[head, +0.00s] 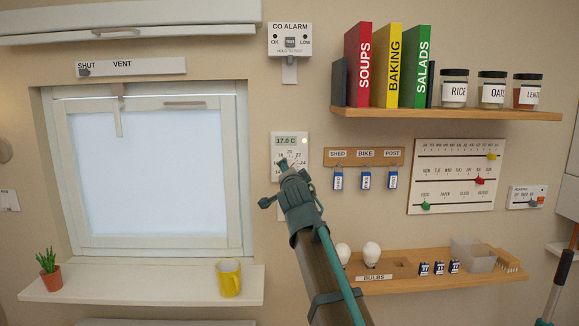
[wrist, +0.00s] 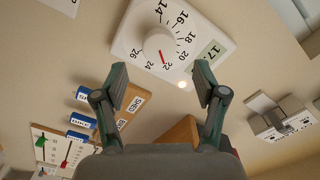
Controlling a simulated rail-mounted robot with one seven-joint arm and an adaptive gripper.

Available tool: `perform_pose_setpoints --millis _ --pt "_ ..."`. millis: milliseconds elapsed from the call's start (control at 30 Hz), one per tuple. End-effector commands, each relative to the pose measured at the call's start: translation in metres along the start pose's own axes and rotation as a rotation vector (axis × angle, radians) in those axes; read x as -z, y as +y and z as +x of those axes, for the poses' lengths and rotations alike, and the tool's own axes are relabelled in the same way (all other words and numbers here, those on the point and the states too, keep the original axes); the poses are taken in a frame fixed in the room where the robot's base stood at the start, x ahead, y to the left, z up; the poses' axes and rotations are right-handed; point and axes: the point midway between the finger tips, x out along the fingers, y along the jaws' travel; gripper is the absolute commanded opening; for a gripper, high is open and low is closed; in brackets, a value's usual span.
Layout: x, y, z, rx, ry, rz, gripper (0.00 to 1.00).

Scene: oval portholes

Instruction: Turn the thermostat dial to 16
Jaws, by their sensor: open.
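The thermostat (head: 290,143) is a white wall unit below the CO alarm, and its display reads 17.0 C. In the wrist view its white round dial (wrist: 159,44) sits inside a printed scale from 14 to 26. The dial's red mark points at about 22. My gripper (head: 284,174) is in front of the thermostat's lower part and hides some of the scale. In the wrist view my gripper (wrist: 161,80) is open, with its two fingers apart and nothing between them. The dial lies beyond the fingertips, apart from them.
A key rack (head: 364,156) with several blue tags hangs close on the right. The CO alarm (head: 290,41) is above, and a window (head: 150,170) is to the left. A wooden shelf (head: 430,284) with bulbs is below right. A yellow mug (head: 229,279) stands on the sill.

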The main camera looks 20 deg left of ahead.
Motion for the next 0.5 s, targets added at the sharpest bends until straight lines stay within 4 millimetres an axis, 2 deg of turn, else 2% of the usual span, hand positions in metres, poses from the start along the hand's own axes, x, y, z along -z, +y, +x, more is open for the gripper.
perform_pose_setpoints --millis 33,200,333,500 --pt "0.002 -0.003 0.014 -0.002 -0.001 -0.001 0.71" --pt "0.002 -0.002 0.041 -0.002 0.0 -0.001 0.71" --pt "0.001 -0.002 0.055 -0.001 0.0 -0.001 0.71" --pt "0.001 0.0 0.064 -0.001 0.0 0.0 0.71"
